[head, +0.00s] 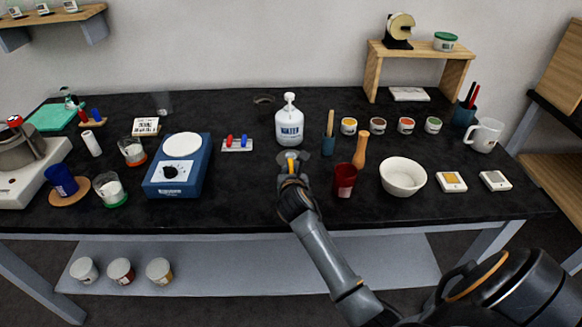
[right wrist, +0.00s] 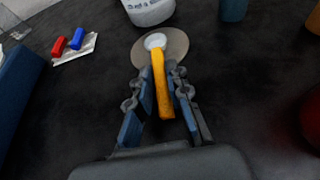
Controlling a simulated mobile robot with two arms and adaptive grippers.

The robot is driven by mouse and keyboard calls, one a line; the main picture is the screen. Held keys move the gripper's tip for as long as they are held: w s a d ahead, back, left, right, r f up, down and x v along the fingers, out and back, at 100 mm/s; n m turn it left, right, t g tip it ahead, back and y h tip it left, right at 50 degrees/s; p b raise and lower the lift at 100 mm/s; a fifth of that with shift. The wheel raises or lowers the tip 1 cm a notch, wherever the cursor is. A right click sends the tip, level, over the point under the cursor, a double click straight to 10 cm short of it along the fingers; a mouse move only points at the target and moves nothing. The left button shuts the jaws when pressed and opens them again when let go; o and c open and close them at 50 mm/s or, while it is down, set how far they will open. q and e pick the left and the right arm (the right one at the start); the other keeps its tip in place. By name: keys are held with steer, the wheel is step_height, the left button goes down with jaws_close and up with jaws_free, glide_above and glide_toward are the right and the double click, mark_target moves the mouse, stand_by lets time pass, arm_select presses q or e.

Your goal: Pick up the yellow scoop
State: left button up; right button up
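The yellow scoop (right wrist: 160,82) lies on a round grey disc (right wrist: 177,45) on the black bench, its pale bowl at the far end on the disc and its yellow handle towards me. In the head view the scoop (head: 291,159) shows small, in front of the white wash bottle. My right gripper (head: 291,172) is over it. In the right wrist view the right gripper (right wrist: 161,92) has one finger on each side of the handle, with narrow gaps showing, so it looks open around the handle. My left gripper is not in view.
The wash bottle (head: 289,125) stands just behind the scoop. A dark red cup (head: 344,180) and a wooden pestle (head: 360,150) stand to the right. A blue hot plate (head: 178,180) and a red-and-blue item rack (head: 237,146) are to the left. The front bench middle is clear.

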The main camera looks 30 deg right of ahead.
jaws_close()
